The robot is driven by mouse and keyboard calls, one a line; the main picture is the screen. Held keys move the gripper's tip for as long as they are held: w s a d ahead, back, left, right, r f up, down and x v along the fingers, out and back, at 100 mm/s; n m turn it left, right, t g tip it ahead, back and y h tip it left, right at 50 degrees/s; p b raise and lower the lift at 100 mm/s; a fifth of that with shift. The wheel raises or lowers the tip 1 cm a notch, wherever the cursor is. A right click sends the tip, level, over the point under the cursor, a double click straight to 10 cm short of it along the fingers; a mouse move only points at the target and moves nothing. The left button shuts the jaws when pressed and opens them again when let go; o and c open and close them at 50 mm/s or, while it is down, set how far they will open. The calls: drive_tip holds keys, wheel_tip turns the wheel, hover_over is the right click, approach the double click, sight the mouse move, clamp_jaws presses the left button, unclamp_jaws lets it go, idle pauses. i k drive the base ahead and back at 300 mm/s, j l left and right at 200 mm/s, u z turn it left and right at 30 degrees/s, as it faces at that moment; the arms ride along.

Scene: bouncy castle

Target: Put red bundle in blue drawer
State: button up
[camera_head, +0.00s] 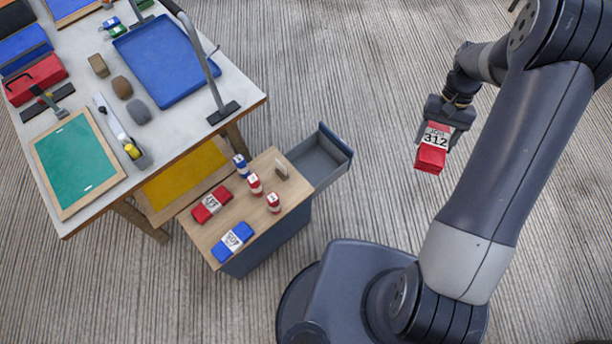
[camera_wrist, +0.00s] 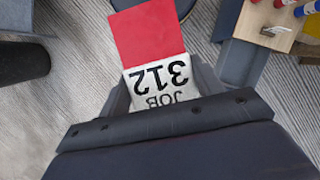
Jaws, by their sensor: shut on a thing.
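A red bundle with a white label reading "JOB 312" (camera_head: 432,157) is held in my gripper (camera_head: 447,118), up in the air over the floor. In the wrist view the red bundle (camera_wrist: 148,38) sticks out past the jaws, which are shut around its labelled end. The blue drawer (camera_head: 318,160) is pulled out from the right side of a small blue cabinet with a wooden top (camera_head: 262,218). The drawer looks empty. My gripper is to the right of the drawer, apart from it. Part of the drawer also shows at the right of the wrist view (camera_wrist: 238,62).
On the cabinet top lie another red bundle (camera_head: 212,204), a blue bundle (camera_head: 233,241) and several small red and blue rolls. A workbench (camera_head: 185,122) with a blue tray (camera_head: 168,62) stands at the left. The floor between my gripper and the drawer is clear.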

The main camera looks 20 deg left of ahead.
sight(307, 171)
drive_tip(key=i+u, duration=0.2)
drive_tip(key=u, duration=0.3)
drive_tip(key=i+u, duration=0.2)
drive_tip(key=u, duration=0.3)
drive_tip(key=i+l+u, duration=0.15)
drive_tip(key=u, duration=0.35)
drive_tip(key=i+l+u, duration=0.2)
drive_tip(key=u, duration=0.3)
